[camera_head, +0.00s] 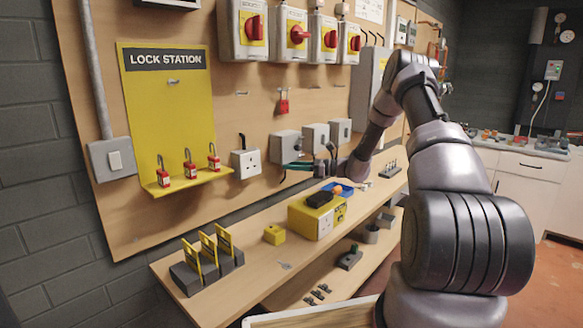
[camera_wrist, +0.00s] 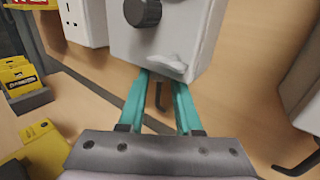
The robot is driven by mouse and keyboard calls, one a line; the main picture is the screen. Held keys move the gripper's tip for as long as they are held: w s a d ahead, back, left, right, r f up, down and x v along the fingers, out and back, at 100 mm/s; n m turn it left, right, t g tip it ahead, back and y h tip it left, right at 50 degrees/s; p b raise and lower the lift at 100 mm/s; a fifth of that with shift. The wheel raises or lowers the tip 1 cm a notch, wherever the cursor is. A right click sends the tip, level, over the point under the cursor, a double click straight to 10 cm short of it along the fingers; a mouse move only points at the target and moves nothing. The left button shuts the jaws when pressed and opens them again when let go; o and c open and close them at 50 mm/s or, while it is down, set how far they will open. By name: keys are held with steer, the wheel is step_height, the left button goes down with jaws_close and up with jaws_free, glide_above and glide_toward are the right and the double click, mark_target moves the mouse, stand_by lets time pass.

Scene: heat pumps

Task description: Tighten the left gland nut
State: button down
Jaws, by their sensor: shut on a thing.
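The left grey box (camera_head: 286,146) hangs on the wooden board, just right of a white socket (camera_head: 245,163). In the wrist view this box (camera_wrist: 180,25) fills the top middle, with a round black knob (camera_wrist: 142,12) on its face. My gripper (camera_head: 290,166) is at the underside of this box. In the wrist view its two teal fingers (camera_wrist: 160,78) reach up to the box's lower edge, one on each side of a black hooked cable (camera_wrist: 158,96). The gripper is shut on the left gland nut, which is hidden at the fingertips.
Two more grey boxes, the middle one (camera_head: 315,137) and the right one (camera_head: 341,130), hang close by on the right. A yellow box (camera_head: 300,218) and a blue tray (camera_head: 342,187) stand on the bench below.

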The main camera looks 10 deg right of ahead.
stand_by(0.3)
steer(key=c, duration=0.6)
jaws_free()
steer(key=v, duration=1)
steer(key=shift+d, duration=0.4)
steer(key=shift+s+r, duration=0.1)
steer(key=shift+r, duration=0.1)
